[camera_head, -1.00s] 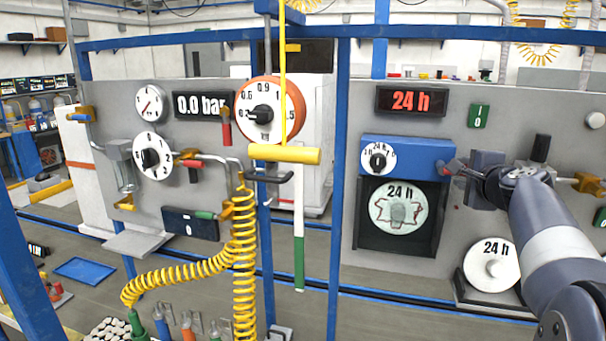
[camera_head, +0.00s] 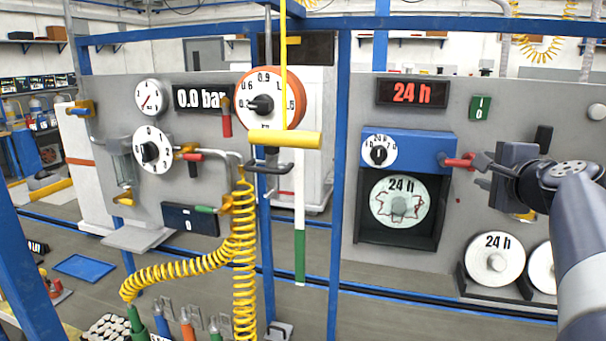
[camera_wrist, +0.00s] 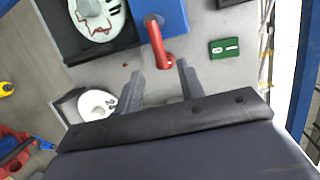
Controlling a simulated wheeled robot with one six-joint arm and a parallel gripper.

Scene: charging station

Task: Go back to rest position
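My gripper (camera_head: 482,172) is in front of the grey panel at the right, just right of the red handle (camera_head: 460,161) on the blue box (camera_head: 420,148). In the wrist view my gripper (camera_wrist: 162,80) is open, with two dark fingers apart and nothing between them. The red handle (camera_wrist: 159,45) lies beyond the fingertips, with a visible gap. My arm runs down to the lower right of the head view.
A white 24 h disc (camera_head: 399,202) sits in the dark recess below the blue box. More discs (camera_head: 494,259) stand in a rack at lower right. A blue post (camera_head: 339,200) and a coiled yellow hose (camera_head: 243,270) stand left of the arm.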

